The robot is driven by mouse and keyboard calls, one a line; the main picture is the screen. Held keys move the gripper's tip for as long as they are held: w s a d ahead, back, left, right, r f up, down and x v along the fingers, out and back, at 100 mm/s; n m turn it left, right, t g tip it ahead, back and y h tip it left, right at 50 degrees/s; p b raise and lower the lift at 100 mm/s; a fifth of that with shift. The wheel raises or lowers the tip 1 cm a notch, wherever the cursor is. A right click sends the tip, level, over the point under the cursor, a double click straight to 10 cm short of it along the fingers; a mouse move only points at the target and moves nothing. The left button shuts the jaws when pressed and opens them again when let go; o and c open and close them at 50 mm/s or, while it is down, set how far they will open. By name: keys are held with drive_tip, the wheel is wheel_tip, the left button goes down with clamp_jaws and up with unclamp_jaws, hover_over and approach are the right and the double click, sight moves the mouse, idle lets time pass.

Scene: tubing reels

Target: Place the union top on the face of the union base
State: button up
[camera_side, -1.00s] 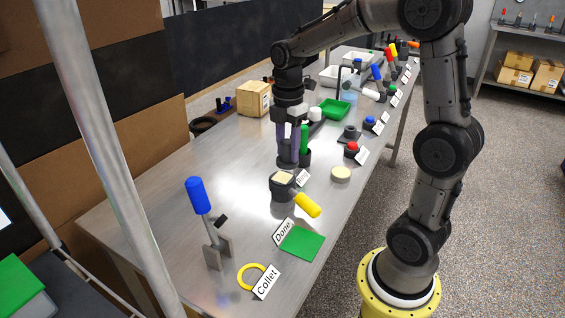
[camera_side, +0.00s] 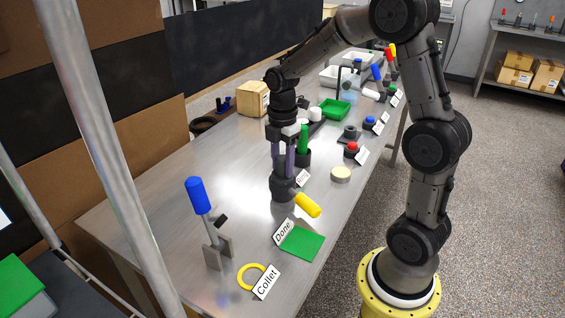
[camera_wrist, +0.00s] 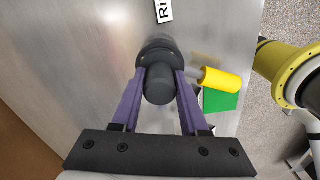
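The union top (camera_wrist: 160,86) is a dark round piece with a narrower barrel, held between the purple fingers of my gripper (camera_wrist: 160,72). In the side view, my gripper (camera_side: 283,172) points down over the union base (camera_side: 285,194), a dark round body with a yellow handle (camera_side: 308,205) at its front right. The union top looks upright and hides the base's pale face. Both parts are dark and merge in the picture, so I cannot tell whether they touch. The yellow handle also shows in the wrist view (camera_wrist: 220,82).
A green cylinder in a dark holder (camera_side: 303,150) stands close behind my gripper. A pale disc (camera_side: 341,174) lies to the right. A blue-handled tool on a stand (camera_side: 207,225), a yellow ring (camera_side: 242,282) and a green square (camera_side: 301,242) are nearer the front.

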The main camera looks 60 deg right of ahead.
sight(282, 157)
drive_tip(key=o, duration=0.3)
drive_tip(key=shift+o, duration=0.2)
wheel_tip(282, 157, up, 12)
drive_tip(key=shift+f, duration=0.2)
drive_tip(key=s+a+m+t, duration=0.2)
drive_tip(key=s+a+m, duration=0.3)
drive_tip(key=s+m, duration=0.2)
drive_tip(key=s+a+f+m+t, duration=0.1)
drive_tip(key=s+a+m+t, duration=0.2)
drive_tip(key=s+a+m, duration=0.3)
drive_tip(key=shift+s+m+t, duration=0.3)
drive_tip(key=shift+s+m, duration=0.7)
drive_tip(key=shift+s, duration=1.3)
